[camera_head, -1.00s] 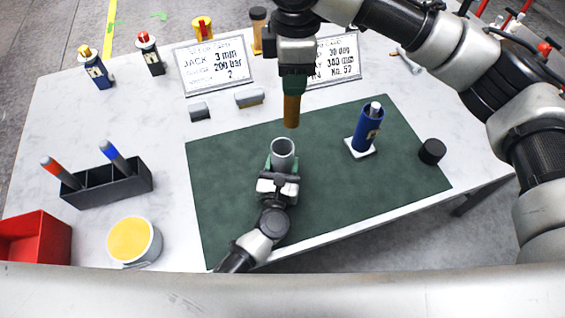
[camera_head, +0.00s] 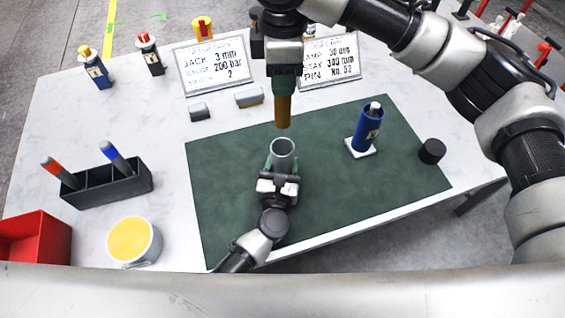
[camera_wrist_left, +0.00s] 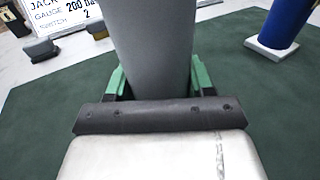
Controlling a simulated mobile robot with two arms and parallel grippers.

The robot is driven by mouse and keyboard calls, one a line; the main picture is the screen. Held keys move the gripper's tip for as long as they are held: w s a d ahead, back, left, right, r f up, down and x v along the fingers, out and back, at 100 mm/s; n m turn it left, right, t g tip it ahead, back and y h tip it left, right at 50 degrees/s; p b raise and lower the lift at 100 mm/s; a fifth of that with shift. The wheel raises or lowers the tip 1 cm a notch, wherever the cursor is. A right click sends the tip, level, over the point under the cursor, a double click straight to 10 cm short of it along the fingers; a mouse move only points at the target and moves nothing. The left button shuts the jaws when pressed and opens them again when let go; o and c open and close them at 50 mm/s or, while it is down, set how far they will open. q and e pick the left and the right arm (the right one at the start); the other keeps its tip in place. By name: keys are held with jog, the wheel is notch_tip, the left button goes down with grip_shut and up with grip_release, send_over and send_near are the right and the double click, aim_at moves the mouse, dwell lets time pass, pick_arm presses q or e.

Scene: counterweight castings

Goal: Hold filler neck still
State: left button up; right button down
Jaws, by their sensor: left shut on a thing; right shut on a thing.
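The filler neck (camera_head: 284,148) is a grey open-topped tube standing upright over the green mat (camera_head: 225,220). My left gripper (camera_head: 281,168) is shut around it from the near side. In the left wrist view the neck (camera_wrist_left: 150,40) rises between the green fingers (camera_wrist_left: 158,85); its top is cut off there. My right gripper (camera_head: 284,84) points down, shut on a brown-orange rod (camera_head: 283,112). The rod hangs upright just above the neck's open mouth, with a small gap in the picture. The neck's lower end is hidden by the left gripper.
A blue cylinder (camera_head: 368,128) stands on a white square on the mat, with a black cap (camera_head: 432,151) to its right. Two lettered cards (camera_head: 213,66) (camera_head: 331,62) stand behind. A black holder (camera_head: 107,184), yellow-topped tub (camera_head: 135,241) and red bin (camera_head: 35,238) are left.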

aim_at(282, 100)
jog(key=shift+f, duration=0.15)
jog(key=shift+f, duration=8.75)
jog(key=c, duration=0.7)
grip_release()
jog(key=shift+f, duration=0.1)
jog(key=shift+c, duration=0.2)
notch_tip(282, 100, up, 12)
jog(key=shift+r, duration=0.1)
jog(key=shift+r, duration=2.95)
